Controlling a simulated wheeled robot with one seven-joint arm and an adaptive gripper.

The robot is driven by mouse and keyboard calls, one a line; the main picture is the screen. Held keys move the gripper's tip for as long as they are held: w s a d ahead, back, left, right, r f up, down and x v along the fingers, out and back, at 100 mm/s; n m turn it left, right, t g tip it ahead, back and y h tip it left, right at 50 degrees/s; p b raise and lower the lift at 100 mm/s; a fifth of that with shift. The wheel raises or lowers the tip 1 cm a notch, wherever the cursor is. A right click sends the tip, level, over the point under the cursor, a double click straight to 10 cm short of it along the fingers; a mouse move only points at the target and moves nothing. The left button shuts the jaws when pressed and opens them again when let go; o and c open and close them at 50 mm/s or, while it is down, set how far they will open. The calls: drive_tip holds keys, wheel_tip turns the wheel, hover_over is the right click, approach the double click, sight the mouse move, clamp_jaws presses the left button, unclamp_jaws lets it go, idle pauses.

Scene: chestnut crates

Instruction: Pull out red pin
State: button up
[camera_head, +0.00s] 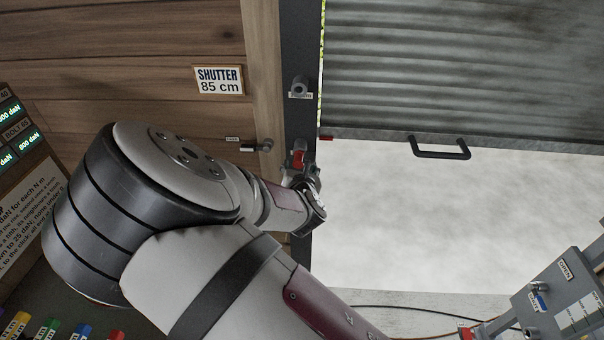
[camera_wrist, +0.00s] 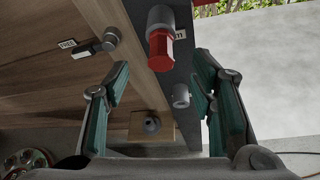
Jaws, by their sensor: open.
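The red pin (camera_wrist: 159,48) sits in a grey cylindrical socket on the dark metal post in the wrist view, ahead of my gripper and above the middle of the picture. It also shows in the head view as a small red piece (camera_head: 299,158) just above my wrist. My gripper (camera_wrist: 161,78) is open, with its two green-padded fingers spread left and right of the pin's line. Nothing is between the fingers; the pin appears beyond them and apart from them. In the head view my arm hides most of my gripper.
A corrugated shutter (camera_head: 460,70) with a dark handle (camera_head: 440,149) hangs at the right above a pale opening. A knob with a small tag (camera_wrist: 110,38) is on the wood wall left of the pin. A grey stub (camera_wrist: 181,96) sits below it on the post. A grey control box (camera_head: 560,292) stands at lower right.

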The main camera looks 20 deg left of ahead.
sight(298, 164)
drive_tip(key=b+x, duration=0.2)
drive_tip(key=x, duration=0.2)
drive_tip(key=shift+w+d+f+b, duration=0.1)
drive_tip(key=shift+w+f+b, duration=0.1)
drive_tip(key=shift+b, duration=0.1)
drive_tip(key=shift+b+x, duration=0.8)
drive_tip(key=shift+x, duration=0.1)
drive_tip(key=shift+r, duration=0.15)
clamp_jaws()
drive_tip(key=shift+s+p, duration=0.6)
drive_tip(key=shift+p, duration=0.05)
